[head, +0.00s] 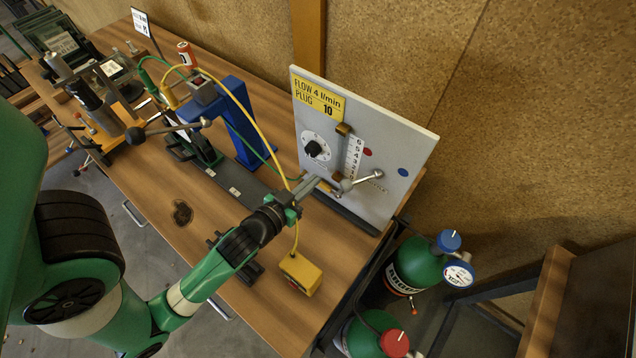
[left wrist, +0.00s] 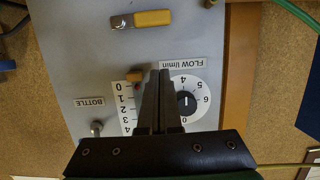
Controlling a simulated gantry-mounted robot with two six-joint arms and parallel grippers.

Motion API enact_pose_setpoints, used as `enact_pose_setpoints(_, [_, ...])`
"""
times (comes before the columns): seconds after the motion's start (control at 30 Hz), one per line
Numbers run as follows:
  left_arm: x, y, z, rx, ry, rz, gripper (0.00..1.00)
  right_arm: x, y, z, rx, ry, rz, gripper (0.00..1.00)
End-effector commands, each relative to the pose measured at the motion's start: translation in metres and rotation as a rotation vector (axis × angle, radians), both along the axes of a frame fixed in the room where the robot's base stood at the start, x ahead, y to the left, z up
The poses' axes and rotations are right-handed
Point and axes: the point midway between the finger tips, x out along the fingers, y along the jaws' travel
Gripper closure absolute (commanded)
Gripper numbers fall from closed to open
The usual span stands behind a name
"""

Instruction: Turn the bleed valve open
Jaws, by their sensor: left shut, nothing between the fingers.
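My left gripper (head: 314,182) is in front of the lower part of the upright grey panel (head: 352,105). Its fingers (left wrist: 158,76) are closed together with nothing between them. In the left wrist view, a lever with a yellow grip and metal end (left wrist: 148,18) lies beyond the fingertips, apart from them. I cannot tell for sure whether it is the bleed valve, as no label for it is readable. A round flow dial (left wrist: 187,100) is beside the fingers; its black knob shows in the head view (head: 313,149). My right gripper is not in view.
A yellow box (head: 300,274) stands on the wooden bench (head: 185,245) near my left wrist. A blue stand (head: 235,125) with a yellow hose is left of the panel. Green gas bottles (head: 415,265) stand at the bench's right end.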

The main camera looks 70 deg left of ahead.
Motion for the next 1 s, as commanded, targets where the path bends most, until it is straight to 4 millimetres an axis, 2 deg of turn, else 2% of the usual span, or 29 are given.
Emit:
enact_pose_setpoints(0.13, [0.027, 0.018, -0.007, 0.000, -0.003, 0.002, 1.00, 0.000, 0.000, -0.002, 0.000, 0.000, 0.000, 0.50])
enact_pose_setpoints(0.2, [0.024, 0.016, -0.028, -0.001, 0.003, 0.000, 1.00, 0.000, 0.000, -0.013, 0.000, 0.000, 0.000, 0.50])
enact_pose_setpoints(0.37, [0.024, 0.016, -0.045, 0.000, 0.001, -0.001, 1.00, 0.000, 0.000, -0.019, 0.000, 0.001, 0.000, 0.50])
enact_pose_setpoints(1.0, [0.027, 0.018, -0.049, -0.021, -0.014, 0.004, 1.00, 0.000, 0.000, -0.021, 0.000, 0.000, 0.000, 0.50])
